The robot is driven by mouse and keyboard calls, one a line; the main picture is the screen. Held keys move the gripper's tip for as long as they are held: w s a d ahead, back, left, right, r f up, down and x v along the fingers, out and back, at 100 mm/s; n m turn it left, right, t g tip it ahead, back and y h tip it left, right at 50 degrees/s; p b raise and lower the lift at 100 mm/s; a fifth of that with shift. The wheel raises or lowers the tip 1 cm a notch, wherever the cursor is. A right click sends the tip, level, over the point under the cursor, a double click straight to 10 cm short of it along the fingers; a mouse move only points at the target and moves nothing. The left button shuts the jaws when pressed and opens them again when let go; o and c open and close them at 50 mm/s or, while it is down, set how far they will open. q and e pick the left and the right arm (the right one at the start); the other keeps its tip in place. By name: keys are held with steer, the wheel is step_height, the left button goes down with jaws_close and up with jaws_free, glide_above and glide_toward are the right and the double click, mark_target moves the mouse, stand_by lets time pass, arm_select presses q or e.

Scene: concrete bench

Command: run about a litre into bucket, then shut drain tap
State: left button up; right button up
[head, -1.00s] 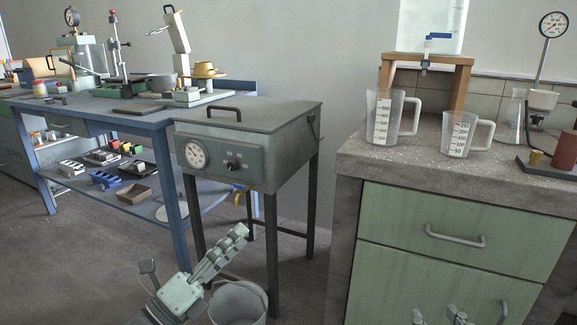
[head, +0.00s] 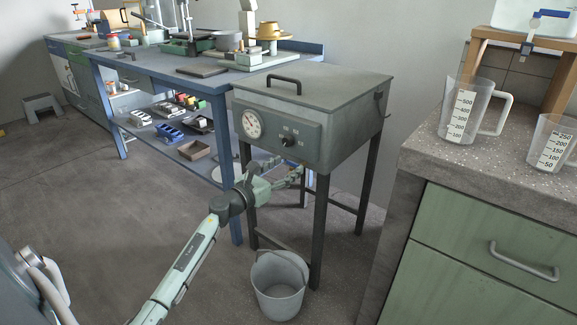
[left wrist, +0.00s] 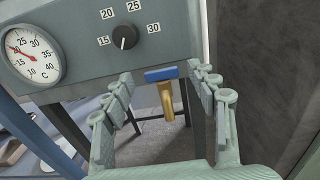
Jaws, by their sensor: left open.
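The drain tap (left wrist: 167,103), with a brass spout and blue handle, shows below the front panel of the grey water bath (head: 290,143) in the left wrist view. Its handle (left wrist: 161,74) lies crosswise, and no water stream shows. My left gripper (head: 288,170) is open in front of the bath's lower edge; in the left wrist view its fingers (left wrist: 160,76) stand either side of the tap, apart from it. In the head view the arm hides the tap. The grey bucket (head: 279,297) stands on the floor below the bath's front; no water is discernible inside. My right gripper is out of view.
The bath's dark legs (head: 319,235) stand beside the bucket. A blue bench (head: 170,82) with a loaded lower shelf is at left. A stone-topped counter (head: 420,155) with measuring jugs (head: 464,110) is at right.

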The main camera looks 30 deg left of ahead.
arm_select(q)
steer(key=shift+w+d, duration=0.1)
steer(key=shift+w, duration=0.45)
steer(key=shift+c, duration=0.3)
